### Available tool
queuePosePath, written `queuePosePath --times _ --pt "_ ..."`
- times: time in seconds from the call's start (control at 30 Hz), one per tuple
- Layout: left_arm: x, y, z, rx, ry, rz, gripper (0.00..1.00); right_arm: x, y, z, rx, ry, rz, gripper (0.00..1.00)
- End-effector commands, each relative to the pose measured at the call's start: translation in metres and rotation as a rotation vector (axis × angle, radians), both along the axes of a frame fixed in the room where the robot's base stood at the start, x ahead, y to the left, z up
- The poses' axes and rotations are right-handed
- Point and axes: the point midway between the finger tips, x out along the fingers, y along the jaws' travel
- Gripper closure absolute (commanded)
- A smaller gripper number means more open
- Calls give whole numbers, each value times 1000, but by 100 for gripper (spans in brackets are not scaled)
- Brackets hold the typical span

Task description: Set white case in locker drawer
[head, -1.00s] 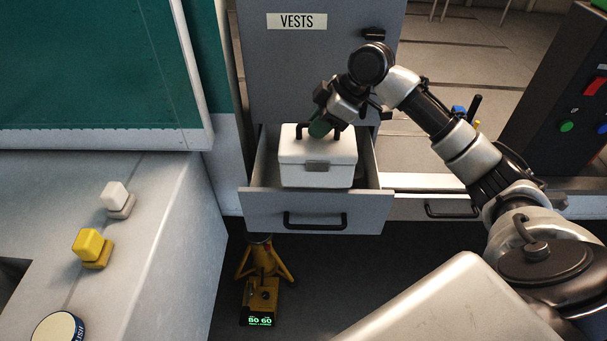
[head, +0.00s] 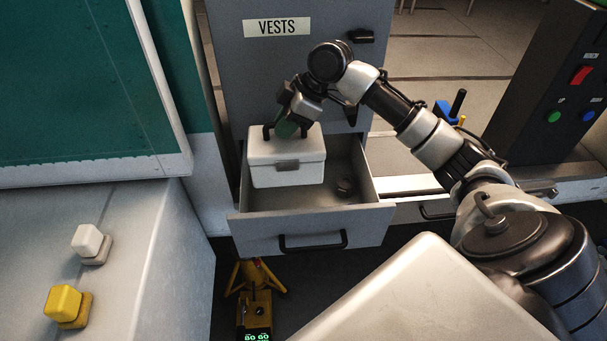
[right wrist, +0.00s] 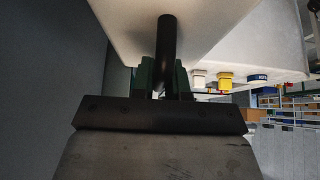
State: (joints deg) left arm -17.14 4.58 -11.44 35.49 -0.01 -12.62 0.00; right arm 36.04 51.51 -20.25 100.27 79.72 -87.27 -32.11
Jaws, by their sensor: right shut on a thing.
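The white case (head: 287,163) is a lidded box with a grey latch and a dark handle on top. In the head view it is over the left part of the open locker drawer (head: 310,229); whether it touches the drawer floor I cannot tell. My right gripper (head: 286,130) is shut on the case's handle from above. In the right wrist view the green fingers (right wrist: 164,78) close around the dark handle bar (right wrist: 167,45), with the white case (right wrist: 205,25) behind it. My left gripper is not in view.
The grey VESTS locker (head: 290,75) rises behind the drawer. A white bench with white (head: 90,243) and yellow (head: 66,305) blocks is at left. A yellow stand (head: 255,300) is below.

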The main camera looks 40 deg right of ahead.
Motion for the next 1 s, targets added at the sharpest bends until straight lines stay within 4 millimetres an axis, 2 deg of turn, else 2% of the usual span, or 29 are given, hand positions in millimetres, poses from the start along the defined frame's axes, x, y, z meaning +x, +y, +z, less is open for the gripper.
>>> queuePosePath --times 0.1,0.4,0.53,0.8,1.0 --pt "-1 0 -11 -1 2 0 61 0 0 -16 1 -1 0 100" --pt "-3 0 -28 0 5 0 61 0 0 -48 1 -2 -1 100" --pt "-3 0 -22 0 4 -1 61 0 0 -60 2 1 -1 100" --pt "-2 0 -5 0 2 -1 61 0 0 -104 2 2 -2 100" --pt "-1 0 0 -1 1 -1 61 0 0 -119 2 0 -2 100"
